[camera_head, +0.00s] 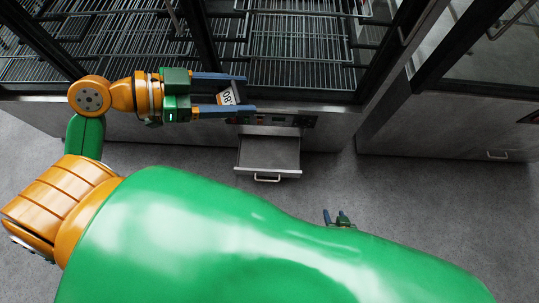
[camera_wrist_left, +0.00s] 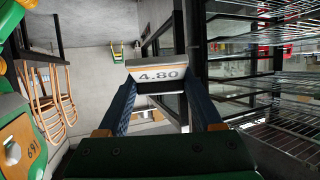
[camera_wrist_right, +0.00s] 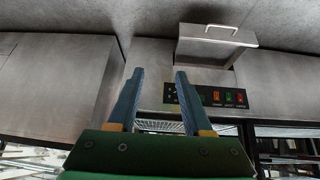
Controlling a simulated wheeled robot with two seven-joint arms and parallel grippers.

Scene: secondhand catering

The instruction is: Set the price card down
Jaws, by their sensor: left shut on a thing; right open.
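The price card (camera_wrist_left: 162,74) reads 4.80 and has a brown band along one edge. My left gripper (camera_head: 240,92) is shut on the price card, which also shows between its blue fingers in the head view (camera_head: 228,97). The left gripper holds it in front of the steel cabinet, above the open drawer (camera_head: 267,153). In the left wrist view the card spans the gap between the fingertips. My right gripper (camera_wrist_right: 156,76) is open and empty. In the head view only its tip (camera_head: 338,217) shows past my green arm, low over the floor.
A cabinet with wire racks (camera_head: 290,45) stands behind, with dark upright frames. A control panel (camera_wrist_right: 212,96) with coloured switches sits by the drawer, which also shows in the right wrist view (camera_wrist_right: 215,45). A second steel cabinet (camera_head: 450,120) stands at right. Grey floor is clear in front.

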